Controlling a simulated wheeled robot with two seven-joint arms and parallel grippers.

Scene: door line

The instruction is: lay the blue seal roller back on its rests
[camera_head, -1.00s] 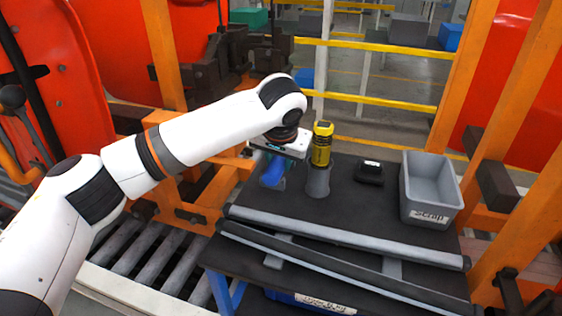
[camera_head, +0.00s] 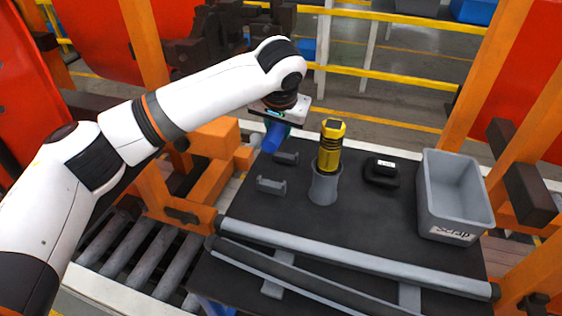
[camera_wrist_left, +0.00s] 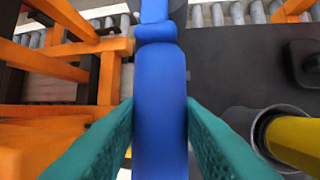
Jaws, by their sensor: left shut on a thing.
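The blue seal roller (camera_head: 273,137) is held in my left gripper (camera_head: 277,120), beyond the near grey rest and by the table's left edge. The left wrist view shows the roller (camera_wrist_left: 160,110) between two teal fingers, shut on it. Two grey rests, a near one (camera_head: 271,186) and a far one (camera_head: 286,158), stand empty on the dark table (camera_head: 345,222). The roller appears raised, to the left of the far rest; its exact height is hard to tell. My right gripper is not in view.
A yellow-black tool (camera_head: 331,145) stands in a grey holder (camera_head: 323,188) right of the rests. A black device (camera_head: 381,173) and a grey scrap bin (camera_head: 455,200) are farther right. Long grey bars (camera_head: 350,258) line the front. An orange frame (camera_head: 200,185) stands left.

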